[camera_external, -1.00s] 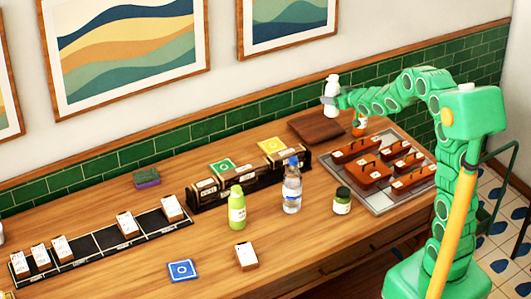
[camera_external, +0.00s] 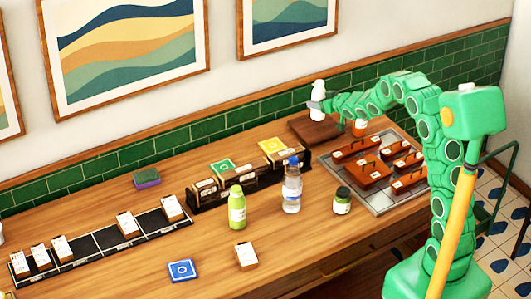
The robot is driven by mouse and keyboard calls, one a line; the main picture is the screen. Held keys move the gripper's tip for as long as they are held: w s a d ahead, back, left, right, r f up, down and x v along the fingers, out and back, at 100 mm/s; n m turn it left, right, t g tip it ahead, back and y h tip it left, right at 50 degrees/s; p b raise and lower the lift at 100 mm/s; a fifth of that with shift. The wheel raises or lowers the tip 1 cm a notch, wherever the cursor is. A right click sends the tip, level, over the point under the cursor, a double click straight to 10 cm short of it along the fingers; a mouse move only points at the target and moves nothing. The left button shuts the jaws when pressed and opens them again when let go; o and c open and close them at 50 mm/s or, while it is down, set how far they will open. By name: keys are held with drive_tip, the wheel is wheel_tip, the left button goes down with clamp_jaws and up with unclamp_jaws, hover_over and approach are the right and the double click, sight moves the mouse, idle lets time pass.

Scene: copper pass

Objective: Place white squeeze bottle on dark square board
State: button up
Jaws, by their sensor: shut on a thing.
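The white squeeze bottle (camera_external: 318,88) is upright in my gripper (camera_external: 317,104), which is shut on it. The gripper reaches in from the right on my green arm. The dark square board (camera_external: 305,127) lies flat on the counter near the tiled wall. The bottle is in front of the wall, over the board in this view. Its lower end is close to the board's surface, partly hidden by the gripper; I cannot tell whether it touches.
An orange-labelled bottle (camera_external: 360,126) stands right of the board. A grey tray (camera_external: 384,210) with several brown boxes lies in front. A black rack (camera_external: 204,206), a clear bottle (camera_external: 292,190), a green bottle (camera_external: 237,211) and a dark jar (camera_external: 342,204) stand to the left and front.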

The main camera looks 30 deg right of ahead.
drive_tip(key=shift+w+f, duration=0.45)
drive_tip(key=shift+f, duration=1.5)
drive_tip(key=shift+f, duration=0.1)
drive_tip(key=o, duration=1.3)
drive_tip(key=shift+c, duration=0.2)
